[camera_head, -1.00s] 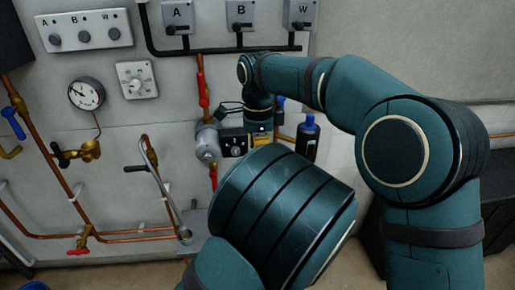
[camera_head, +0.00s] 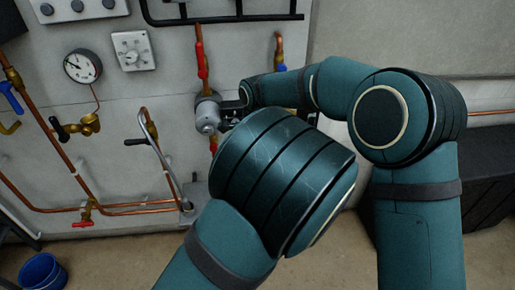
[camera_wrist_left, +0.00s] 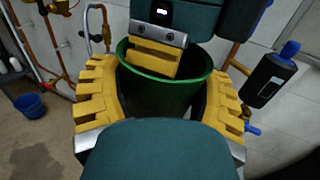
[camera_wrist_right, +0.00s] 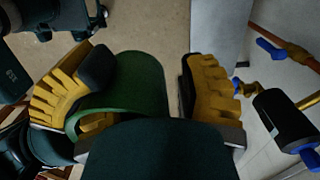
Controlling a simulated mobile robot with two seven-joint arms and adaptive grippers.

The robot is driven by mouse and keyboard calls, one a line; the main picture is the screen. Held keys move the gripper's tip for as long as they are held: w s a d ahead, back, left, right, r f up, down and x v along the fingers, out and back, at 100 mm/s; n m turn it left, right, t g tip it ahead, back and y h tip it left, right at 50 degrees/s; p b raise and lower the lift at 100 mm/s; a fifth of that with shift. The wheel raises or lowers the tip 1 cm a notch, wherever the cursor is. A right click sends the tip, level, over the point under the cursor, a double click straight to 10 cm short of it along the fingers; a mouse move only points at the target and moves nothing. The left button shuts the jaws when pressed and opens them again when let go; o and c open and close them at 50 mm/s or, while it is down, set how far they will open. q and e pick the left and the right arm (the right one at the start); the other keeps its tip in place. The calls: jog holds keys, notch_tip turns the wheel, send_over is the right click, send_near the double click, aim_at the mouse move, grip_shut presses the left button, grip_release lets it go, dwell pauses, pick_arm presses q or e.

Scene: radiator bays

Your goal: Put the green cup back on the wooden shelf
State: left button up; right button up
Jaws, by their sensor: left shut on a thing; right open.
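The green cup (camera_wrist_left: 160,95) is between the yellow fingers of my left gripper (camera_wrist_left: 158,100), which is shut on it. My right gripper's yellow finger and camera block overlap the cup's far rim in the left wrist view. In the right wrist view the cup (camera_wrist_right: 142,85) lies between the spread fingers of my right gripper (camera_wrist_right: 140,88), nearer the left finger. A clear gap shows at the right finger. In the head view my arm links hide both grippers and the cup. I cannot make out the wooden shelf.
The wall carries copper pipes, a gauge (camera_head: 82,66), a dial plate (camera_head: 133,50) and a grey pump-like fitting (camera_head: 208,113). A black bottle with a blue cap (camera_wrist_left: 268,82) is close to my grippers. A blue bucket (camera_head: 43,272) stands on the floor.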

pick_arm(q)
jog(key=shift+r, duration=0.1)
pick_arm(e)
jog(key=shift+s+f, duration=0.1)
grip_shut()
pick_arm(q)
jog(key=o, duration=1.2)
